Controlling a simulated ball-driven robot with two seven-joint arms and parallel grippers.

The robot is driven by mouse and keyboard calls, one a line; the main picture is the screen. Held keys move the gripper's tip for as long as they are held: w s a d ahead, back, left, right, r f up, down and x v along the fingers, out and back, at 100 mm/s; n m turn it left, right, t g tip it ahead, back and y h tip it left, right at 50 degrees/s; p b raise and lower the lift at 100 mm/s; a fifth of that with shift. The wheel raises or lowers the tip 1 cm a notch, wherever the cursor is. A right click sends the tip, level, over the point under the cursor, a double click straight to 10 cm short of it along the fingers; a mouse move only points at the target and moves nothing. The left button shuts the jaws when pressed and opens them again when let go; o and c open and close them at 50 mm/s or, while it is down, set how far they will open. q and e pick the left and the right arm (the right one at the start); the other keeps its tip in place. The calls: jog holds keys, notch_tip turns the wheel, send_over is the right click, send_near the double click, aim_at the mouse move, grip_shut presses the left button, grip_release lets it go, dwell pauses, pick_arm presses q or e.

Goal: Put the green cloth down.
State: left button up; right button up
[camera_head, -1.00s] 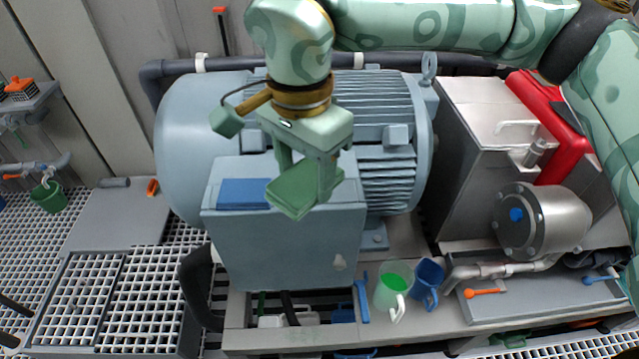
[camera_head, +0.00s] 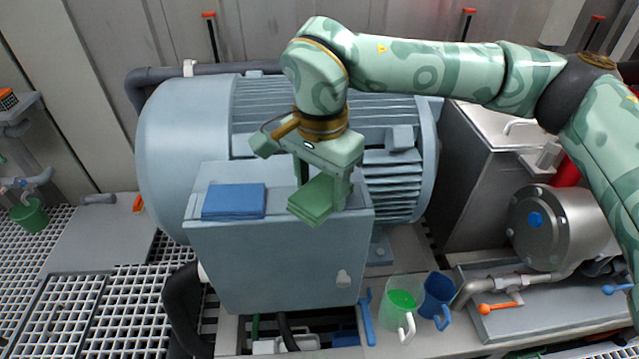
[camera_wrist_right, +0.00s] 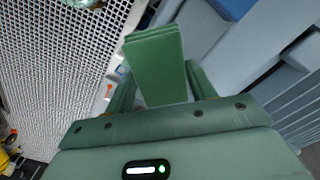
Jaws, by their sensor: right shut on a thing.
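The green cloth (camera_head: 316,201) is a folded, layered square pad. My right gripper (camera_head: 325,188) is shut on it and holds it over the right part of the grey box's top, beside a folded blue cloth (camera_head: 234,201). In the right wrist view, the green cloth (camera_wrist_right: 156,65) sticks out from between the fingers of the right gripper (camera_wrist_right: 158,95). Whether the cloth touches the box top cannot be told. My left gripper is not in view.
The grey box (camera_head: 280,262) stands in front of a large motor (camera_head: 185,150). A clear jug with green contents (camera_head: 401,305) and a blue jug (camera_head: 437,297) stand on the bench to the right. Bare box top lies between the cloths.

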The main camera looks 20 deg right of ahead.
aim_at(320, 191)
jog(key=o, duration=1)
jog(key=shift+f, duration=0.1)
jog(key=shift+o, duration=0.2)
jog(key=shift+r, duration=0.4)
pick_arm(q)
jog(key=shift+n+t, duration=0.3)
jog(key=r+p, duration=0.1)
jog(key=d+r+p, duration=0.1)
jog(key=p, duration=0.1)
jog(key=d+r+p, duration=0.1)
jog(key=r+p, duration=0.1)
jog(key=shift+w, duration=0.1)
pick_arm(e)
notch_tip(320, 191, up, 12)
jog(key=shift+f, duration=0.25)
